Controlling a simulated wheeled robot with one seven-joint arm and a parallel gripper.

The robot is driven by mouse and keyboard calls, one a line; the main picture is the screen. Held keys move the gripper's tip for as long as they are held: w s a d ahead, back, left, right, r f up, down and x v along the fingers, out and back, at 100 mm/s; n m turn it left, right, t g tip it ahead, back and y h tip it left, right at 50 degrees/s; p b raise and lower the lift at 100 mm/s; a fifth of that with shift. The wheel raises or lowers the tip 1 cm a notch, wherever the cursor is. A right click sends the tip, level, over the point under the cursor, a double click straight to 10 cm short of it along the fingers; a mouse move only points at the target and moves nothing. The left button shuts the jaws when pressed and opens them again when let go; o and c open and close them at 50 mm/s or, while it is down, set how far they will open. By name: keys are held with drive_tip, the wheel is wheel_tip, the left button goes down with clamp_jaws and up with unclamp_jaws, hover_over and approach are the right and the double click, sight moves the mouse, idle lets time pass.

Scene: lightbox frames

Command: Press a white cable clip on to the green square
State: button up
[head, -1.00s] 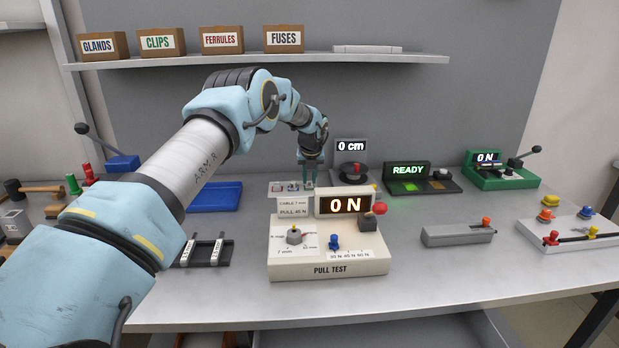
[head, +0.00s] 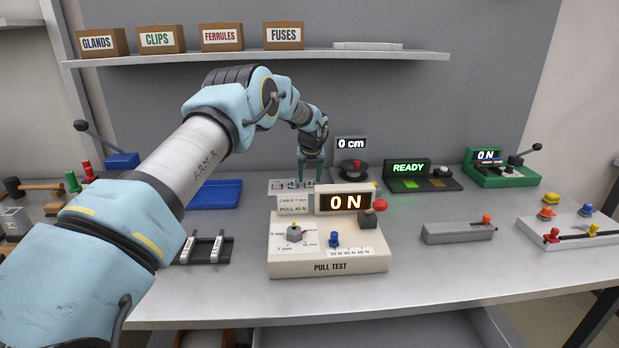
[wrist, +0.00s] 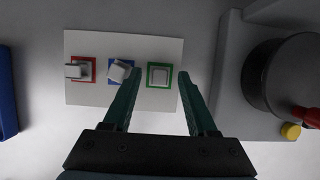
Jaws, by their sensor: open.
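A white card (wrist: 80,97) lies flat on the bench with a red, a blue and a green outlined square. A white cable clip (wrist: 159,76) sits inside the green square (wrist: 150,85), roughly straight. A second clip (wrist: 119,71) lies tilted on the blue square (wrist: 128,62). A third clip (wrist: 74,70) overhangs the left side of the red square (wrist: 94,70). My gripper (wrist: 159,76) is open, its fingers on either side of the green square and apart from the clip. In the head view my gripper (head: 310,181) is above the card, which the pull-test box partly hides.
The pull-test box (head: 330,258) stands in front of the card. A grey unit with a dark round drum (wrist: 285,75) is close on the right in the wrist view. A blue tray (head: 215,194) is to the left. Bare bench lies between tray and card.

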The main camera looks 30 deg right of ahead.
drive_tip(key=b+v, duration=0.3)
drive_tip(key=v, duration=0.8)
drive_tip(key=s+a+r+n+g+y, duration=0.1)
drive_tip(key=s+a+n, duration=0.1)
drive_tip(key=a+n, duration=1.05)
drive_tip(key=s+a+n, duration=0.2)
drive_tip(key=a+n, duration=0.5)
drive_tip(key=a, duration=1.1)
drive_tip(key=s+a+f+n+g, duration=0.1)
drive_tip(key=s+a+f+n, duration=0.1)
drive_tip(key=s+a+n, duration=1.7)
drive_tip(key=shift+s+a+n+g+y, duration=0.3)
drive_tip(key=shift+s+a+n, duration=0.1)
drive_tip(key=shift+a+n, duration=0.35)
drive_tip(key=shift+c, duration=0.2)
